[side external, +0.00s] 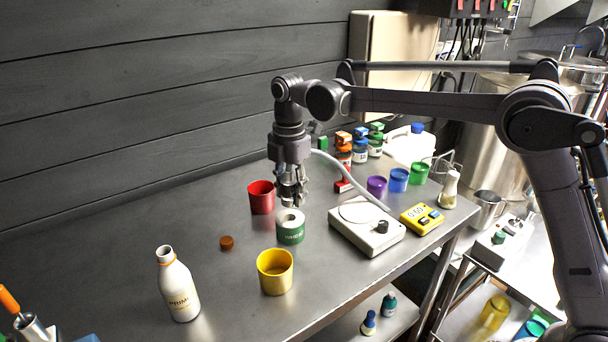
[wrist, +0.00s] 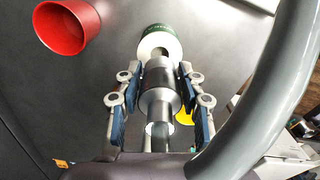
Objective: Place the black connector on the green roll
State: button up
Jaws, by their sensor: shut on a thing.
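My gripper (side external: 291,194) hangs pointing down above the green roll (side external: 290,232), a short white-topped cylinder with a green band standing on the steel table. In the wrist view my gripper (wrist: 159,82) is shut on the black connector (wrist: 160,90), a dark grey, metallic stepped cylinder held between the blue-padded fingers. The roll (wrist: 157,31) shows just beyond the connector's far end, with its dark centre hole partly covered by it. The connector is hard to make out in the side view. I cannot tell whether it touches the roll.
A red cup (side external: 261,198) stands close behind the roll, left of my gripper. A yellow cup (side external: 275,273) stands in front. A white scale (side external: 365,233) is to the right, with a grey hose above it. A white bottle (side external: 177,285) and brown cap (side external: 226,242) are left.

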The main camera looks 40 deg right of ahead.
aim_at(291, 217)
jog(key=shift+f, duration=2)
jog(key=shift+f, duration=0.15)
jog(key=o, duration=1.3)
